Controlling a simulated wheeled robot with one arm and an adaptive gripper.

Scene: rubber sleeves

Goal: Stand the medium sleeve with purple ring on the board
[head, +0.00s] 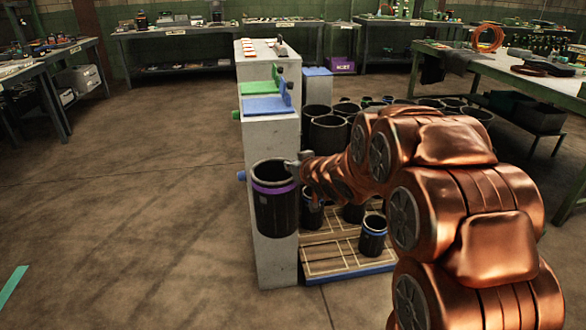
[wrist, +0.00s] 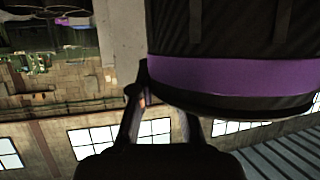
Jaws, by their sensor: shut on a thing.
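The sleeve with the purple ring (head: 275,205) is a black open-topped cylinder. In the head view it is held upright in the air in front of the pale grey block. My gripper (head: 298,161) is at its upper right rim and is shut on it. In the wrist view the sleeve (wrist: 230,75) fills the upper right, its purple band near the gripper's fingers (wrist: 160,95). The board (head: 345,250), wooden with pale outlined cells and a blue front edge, lies on the floor to the right of the block. Sleeves with blue rings (head: 373,235) stand on it.
Several large black sleeves (head: 328,134) stand behind the board. A workbench (head: 510,75) is at the right. The floor at left is clear.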

